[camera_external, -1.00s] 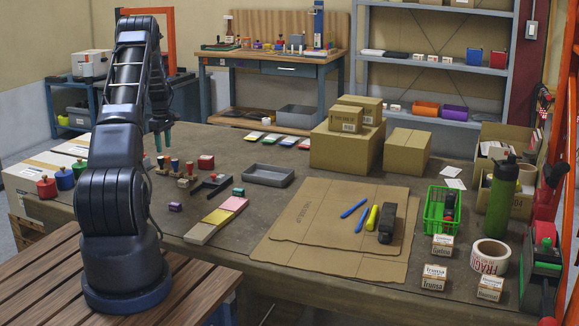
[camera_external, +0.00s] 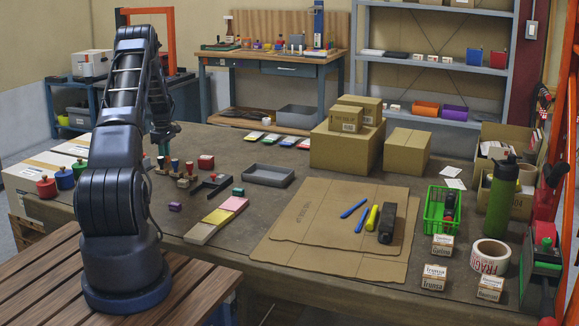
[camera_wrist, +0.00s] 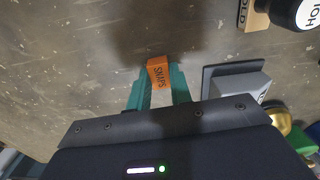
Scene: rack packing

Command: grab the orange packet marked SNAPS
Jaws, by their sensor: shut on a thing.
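The orange packet marked SNAPS (camera_wrist: 159,75) shows in the wrist view, just ahead of my gripper. The teal fingers of my gripper (camera_wrist: 158,88) are on both sides of the packet and shut on it. The packet is close above or on the brown tabletop (camera_wrist: 60,70); I cannot tell which. In the external view my gripper (camera_external: 163,149) is low over the left part of the table, near the stamps. The packet cannot be made out there.
In the wrist view a grey block on a dark base (camera_wrist: 237,84) stands close to the right of the fingers. A black-knobbed stamp (camera_wrist: 300,14) is at the upper right. In the external view several stamps (camera_external: 190,168) and a grey tray (camera_external: 268,175) lie to the right.

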